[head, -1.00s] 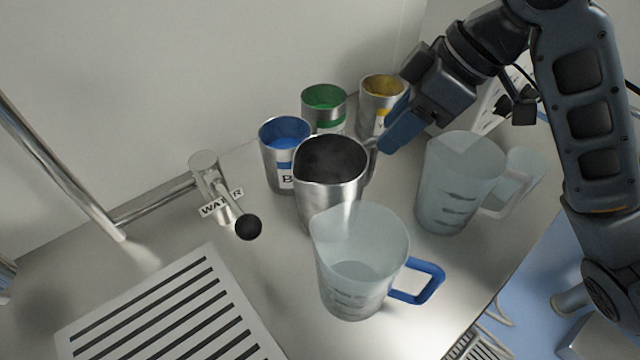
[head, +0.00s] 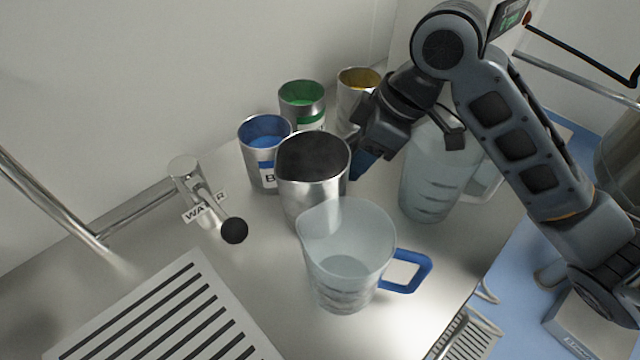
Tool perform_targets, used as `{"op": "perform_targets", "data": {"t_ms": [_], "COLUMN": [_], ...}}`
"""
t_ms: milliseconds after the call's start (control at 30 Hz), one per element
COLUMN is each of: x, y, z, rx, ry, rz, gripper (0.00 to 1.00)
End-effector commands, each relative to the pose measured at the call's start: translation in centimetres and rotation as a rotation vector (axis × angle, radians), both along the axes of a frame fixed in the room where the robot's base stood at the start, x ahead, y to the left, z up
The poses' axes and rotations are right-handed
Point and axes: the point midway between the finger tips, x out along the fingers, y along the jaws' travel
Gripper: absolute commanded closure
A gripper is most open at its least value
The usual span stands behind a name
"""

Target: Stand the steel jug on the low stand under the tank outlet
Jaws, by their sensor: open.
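The steel jug (head: 313,188), dark inside, stands upright on the steel counter behind a clear jug. My gripper (head: 362,168) is open at the jug's right side, where its handle was visible before. The blue fingertips are low beside the jug wall; the handle is now mostly hidden, and I cannot tell whether the fingers are around it. A rounded steel body (head: 622,150), possibly the tank, is cut off at the right edge. Its outlet is not visible. A small slatted piece (head: 474,338) at the bottom right may be the low stand; I cannot tell.
A clear jug with a blue handle (head: 345,255) stands close in front. Another clear jug (head: 428,185) stands right of my gripper. Blue (head: 262,165), green (head: 302,105) and yellow (head: 356,95) paint cans crowd behind. A WATER tap (head: 205,205) and slatted grate (head: 170,315) are at left.

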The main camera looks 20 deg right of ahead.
Motion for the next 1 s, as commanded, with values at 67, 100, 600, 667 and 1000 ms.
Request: {"op": "perform_targets", "data": {"t_ms": [67,100,600,667,1000], "x": [0.01,0.00,0.01,0.01,0.01], "y": [-0.01,-0.01,-0.02,-0.02,-0.02], "z": [0.01,0.02,0.06,0.06,0.11], "rx": [0.000,0.000,0.000,0.000,0.001], "ry": [0.000,0.000,0.000,0.000,-0.002], "rz": [0.000,0.000,-0.001,-0.001,-0.001], "gripper": [0.58,0.58,1.00,1.00,1.00]}}
